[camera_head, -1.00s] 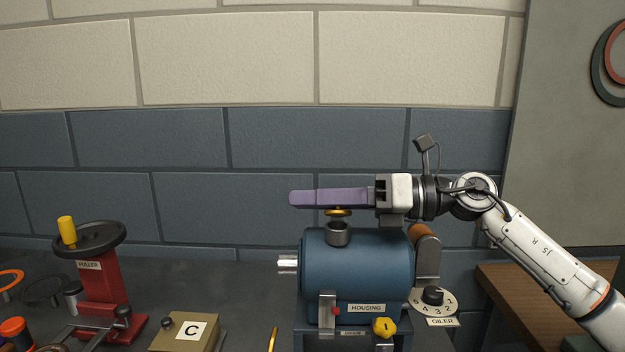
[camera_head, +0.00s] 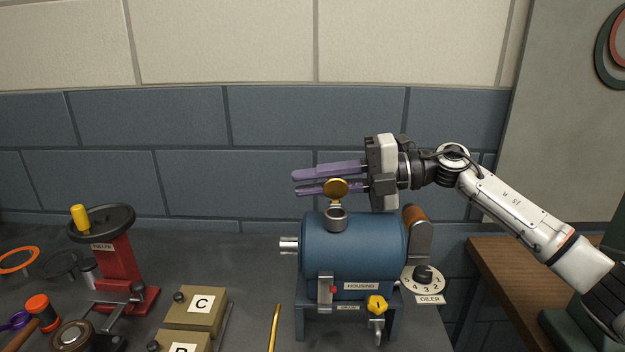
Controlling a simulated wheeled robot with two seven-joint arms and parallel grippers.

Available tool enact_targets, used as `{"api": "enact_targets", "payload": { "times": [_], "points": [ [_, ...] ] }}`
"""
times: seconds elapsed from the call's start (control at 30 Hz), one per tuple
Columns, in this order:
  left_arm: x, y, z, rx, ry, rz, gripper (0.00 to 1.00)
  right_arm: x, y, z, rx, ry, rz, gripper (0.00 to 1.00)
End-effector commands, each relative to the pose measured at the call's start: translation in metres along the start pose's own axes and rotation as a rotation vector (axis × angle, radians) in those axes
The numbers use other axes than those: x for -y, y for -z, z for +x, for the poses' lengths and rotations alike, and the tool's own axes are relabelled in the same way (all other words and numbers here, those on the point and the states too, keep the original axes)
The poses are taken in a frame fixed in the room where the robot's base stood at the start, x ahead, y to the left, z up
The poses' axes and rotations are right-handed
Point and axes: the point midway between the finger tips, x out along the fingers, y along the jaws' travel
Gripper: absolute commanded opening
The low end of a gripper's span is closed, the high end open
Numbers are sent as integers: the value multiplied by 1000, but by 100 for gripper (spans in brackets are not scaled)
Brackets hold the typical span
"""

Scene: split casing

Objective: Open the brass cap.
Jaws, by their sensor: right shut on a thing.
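The brass cap (camera_head: 336,187) is a small round disc above the grey neck (camera_head: 336,218) on top of the blue housing (camera_head: 352,250). Its round face is tipped up toward me, and its lower edge is close to the neck's rim. My right gripper (camera_head: 299,182) comes in from the right with its two purple fingers pointing left, one above the other. It is shut on the brass cap, which overlaps the lower finger; the exact contact is hard to see. My left gripper is not in view.
An oiler dial (camera_head: 423,279) sits right of the housing, and a yellow knob (camera_head: 377,304) is low on its front. A red puller (camera_head: 115,262) stands at the left. Tan boxes (camera_head: 192,311) and a brass rod (camera_head: 274,328) lie in front.

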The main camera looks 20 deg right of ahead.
Motion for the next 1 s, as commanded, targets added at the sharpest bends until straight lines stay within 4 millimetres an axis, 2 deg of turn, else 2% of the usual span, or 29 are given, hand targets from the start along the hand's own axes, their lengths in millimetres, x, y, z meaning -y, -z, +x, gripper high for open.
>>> {"api": "enact_targets", "payload": {
  "times": [0.4,1.0],
  "points": [
    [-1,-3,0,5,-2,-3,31,4,-6,1,-32,-2,214,0],
    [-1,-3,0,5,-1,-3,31,5,-6,1,-39,-1,253,0]
  ]
}}
